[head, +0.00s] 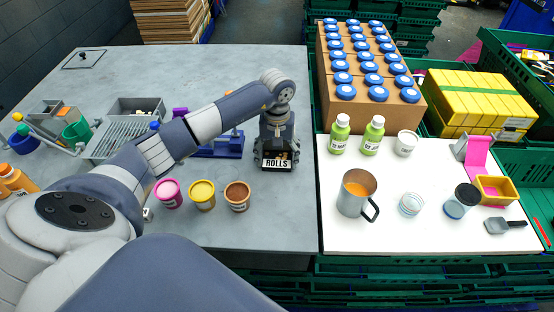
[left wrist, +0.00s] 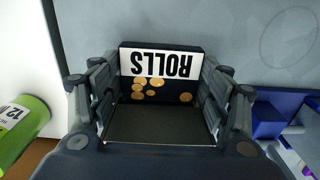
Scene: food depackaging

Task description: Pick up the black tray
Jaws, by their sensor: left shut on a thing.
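The black tray (head: 268,156) has a white label reading ROLLS and sits at the right part of the grey table in the head view. In the left wrist view the tray (left wrist: 150,124) shows upside down, with several small golden-brown rolls (left wrist: 151,92) near its labelled end. My left gripper (head: 277,150) reaches down over the tray. Its fingers (left wrist: 157,80) are shut on the tray, one along each side. I cannot tell whether the tray touches the table. My right gripper is not in view.
Pink, yellow and brown cups (head: 202,194) stand on the grey table (head: 270,215) left of the tray. A blue fixture (head: 222,146) is close by on its left. To the right, a white surface (head: 385,225) holds green bottles (head: 339,135) and a metal jug (head: 355,193).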

